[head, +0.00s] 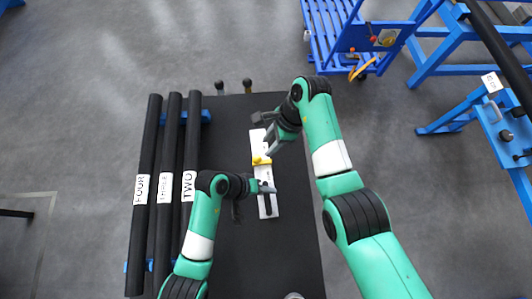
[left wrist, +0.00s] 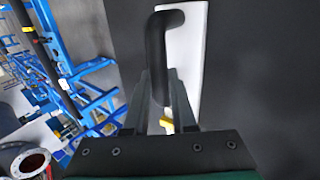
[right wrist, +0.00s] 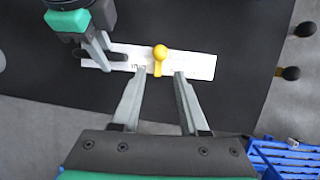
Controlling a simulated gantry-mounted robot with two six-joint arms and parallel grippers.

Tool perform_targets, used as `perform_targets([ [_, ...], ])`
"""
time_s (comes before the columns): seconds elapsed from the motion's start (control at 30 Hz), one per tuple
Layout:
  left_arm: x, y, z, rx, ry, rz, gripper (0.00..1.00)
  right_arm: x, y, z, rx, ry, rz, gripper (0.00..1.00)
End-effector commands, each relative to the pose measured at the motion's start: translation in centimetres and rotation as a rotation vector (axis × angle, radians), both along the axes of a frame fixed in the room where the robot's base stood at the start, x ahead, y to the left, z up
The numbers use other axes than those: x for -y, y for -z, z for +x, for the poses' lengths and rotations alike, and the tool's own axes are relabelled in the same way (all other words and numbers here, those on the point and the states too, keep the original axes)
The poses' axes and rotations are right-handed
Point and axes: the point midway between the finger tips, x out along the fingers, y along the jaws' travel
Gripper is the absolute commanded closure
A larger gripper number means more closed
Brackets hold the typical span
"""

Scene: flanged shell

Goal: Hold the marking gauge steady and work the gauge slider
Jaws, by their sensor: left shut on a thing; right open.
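The marking gauge (head: 275,205) is a long white plate lying on the dark table. It also shows in the right wrist view (right wrist: 200,65) and left wrist view (left wrist: 190,50). A black curved handle (left wrist: 156,45) stands at one end. My left gripper (head: 268,189) is shut on this handle; its fingers (left wrist: 160,78) sit on both sides of it. The yellow gauge slider (right wrist: 160,54) has a round knob and sits near the plate's middle; it also shows in the head view (head: 262,160). My right gripper (right wrist: 158,72) is open and empty, its fingertips near the slider's side of the plate.
Two knobbed posts (head: 247,85) stand at the table's far edge. Blue carts (head: 345,35) stand beyond on the floor. The table right of the gauge is clear.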

Motion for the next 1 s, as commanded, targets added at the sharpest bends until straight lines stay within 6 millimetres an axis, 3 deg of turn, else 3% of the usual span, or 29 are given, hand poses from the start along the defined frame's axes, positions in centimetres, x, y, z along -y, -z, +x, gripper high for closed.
perform_targets([
  [0.03, 0.0, 0.0, 0.0, 0.000, 0.000, 0.000, 1.00, 0.0, 0.0, 0.0, -0.004, 0.010, -0.001, 0.68],
  [0.2, 0.0, 0.0, 0.0, 0.000, 0.000, 0.001, 1.00, 0.0, 0.0, 0.0, -0.066, 0.190, -0.012, 0.99],
  [0.23, 0.0, 0.0, 0.0, 0.000, 0.000, 0.001, 1.00, 0.0, 0.0, 0.1, -0.086, 0.248, -0.014, 1.00],
  [0.7, 0.0, 0.0, 0.0, 0.000, 0.000, 0.000, 1.00, -1.6, -4.1, 2.9, -0.453, 1.494, 0.154, 1.00],
  [1.0, 0.0, 0.0, 0.0, 0.000, 0.000, 0.000, 1.00, -0.9, -4.3, 1.7, -0.892, 2.226, 0.377, 1.00],
])
